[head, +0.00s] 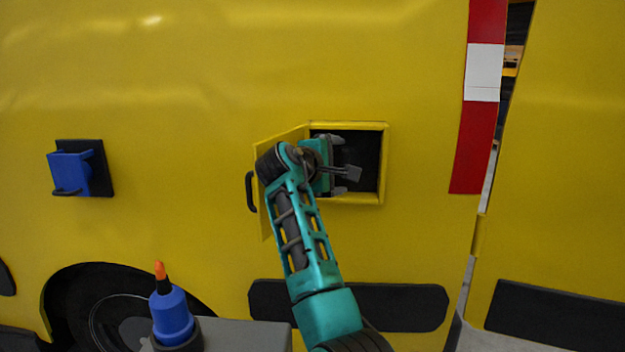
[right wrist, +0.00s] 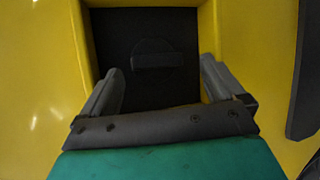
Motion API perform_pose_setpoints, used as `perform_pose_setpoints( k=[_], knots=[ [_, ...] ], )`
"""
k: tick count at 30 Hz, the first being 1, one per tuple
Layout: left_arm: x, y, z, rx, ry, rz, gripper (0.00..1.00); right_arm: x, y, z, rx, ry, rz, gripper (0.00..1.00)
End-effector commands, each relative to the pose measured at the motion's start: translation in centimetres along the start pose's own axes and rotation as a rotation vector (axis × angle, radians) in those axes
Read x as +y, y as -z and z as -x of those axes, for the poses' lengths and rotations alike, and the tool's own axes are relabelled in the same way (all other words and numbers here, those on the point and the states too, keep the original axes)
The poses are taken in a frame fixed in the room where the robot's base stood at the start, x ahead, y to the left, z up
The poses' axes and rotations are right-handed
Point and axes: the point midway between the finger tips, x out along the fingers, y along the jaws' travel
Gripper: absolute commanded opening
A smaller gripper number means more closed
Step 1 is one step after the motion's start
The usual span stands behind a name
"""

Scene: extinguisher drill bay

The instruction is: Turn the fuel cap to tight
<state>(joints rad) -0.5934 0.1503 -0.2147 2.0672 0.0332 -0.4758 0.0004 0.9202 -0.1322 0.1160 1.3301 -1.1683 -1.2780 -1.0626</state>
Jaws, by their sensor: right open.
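The fuel cap (right wrist: 155,68) is a dark disc with a raised straight bar across it, at the back of a dark recess in the right wrist view. The bar lies about level in that picture. My left gripper is not in view.
The yellow flap (head: 268,222) stands open left of the recess, close to my arm. A blue box (head: 72,173) on a black plate is on the yellow side at left. A blue cone-like object (head: 171,315) with an orange tip stands at lower left.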

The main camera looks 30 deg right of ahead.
Motion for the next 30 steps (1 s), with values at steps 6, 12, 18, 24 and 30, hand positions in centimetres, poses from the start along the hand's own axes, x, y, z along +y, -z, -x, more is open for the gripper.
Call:
perform_pose_setpoints(
  k=[6,12,18,24,30],
  knots=[
    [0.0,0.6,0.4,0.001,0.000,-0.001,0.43,-0.4,-0.1,1.6,0.001,0.001,-0.002,0.96],
    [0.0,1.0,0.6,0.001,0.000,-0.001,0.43,-0.8,-0.1,2.9,0.000,0.001,-0.001,0.96],
    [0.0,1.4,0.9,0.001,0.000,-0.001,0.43,-1.3,-0.2,4.2,0.000,0.002,-0.002,0.96],
    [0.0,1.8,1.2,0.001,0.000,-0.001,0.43,-1.7,-0.2,5.6,0.000,0.002,-0.001,0.96],
    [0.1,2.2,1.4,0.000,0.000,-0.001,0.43,-2.1,-0.2,7.0,0.000,0.001,-0.001,0.96]
  ],
)
